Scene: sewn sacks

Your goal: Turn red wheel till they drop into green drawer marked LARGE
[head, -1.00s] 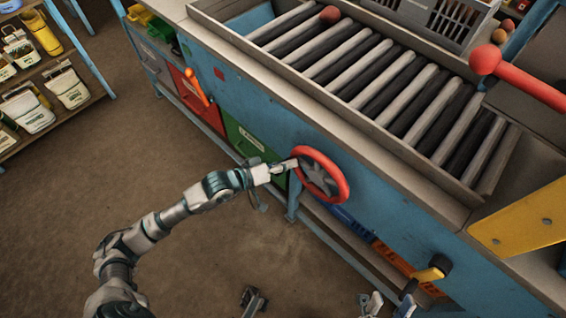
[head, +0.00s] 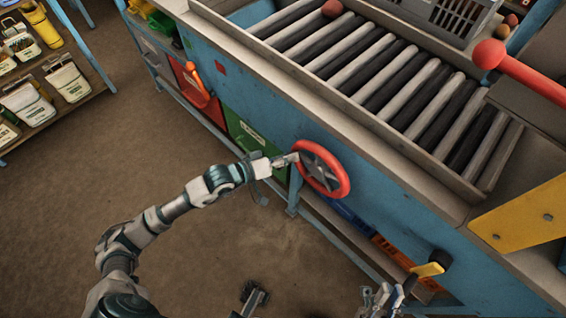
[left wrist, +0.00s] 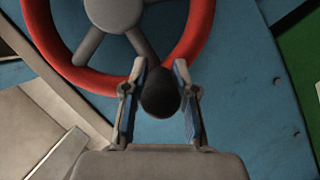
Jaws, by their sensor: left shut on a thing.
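The red wheel (head: 341,189) with grey spokes is mounted on the blue front panel of the sorting table. My left gripper (head: 293,158) is at the wheel's left rim. In the left wrist view, the gripper (left wrist: 161,92) is shut on a dark round knob (left wrist: 160,100) just in front of the red rim (left wrist: 84,77). The green drawer (head: 246,133) is left of the wheel, with a pale label too small to read. My right gripper (head: 380,298) is partly in view at the bottom edge, apart from the wheel; its fingers are unclear.
A roller bed (head: 390,85) tops the table, with one reddish ball (head: 332,9) at its far end. A red drawer (head: 197,92) has an orange handle. A red-knobbed lever (head: 489,54) and yellow plate (head: 520,222) stand right. The floor (head: 60,220) at left is clear.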

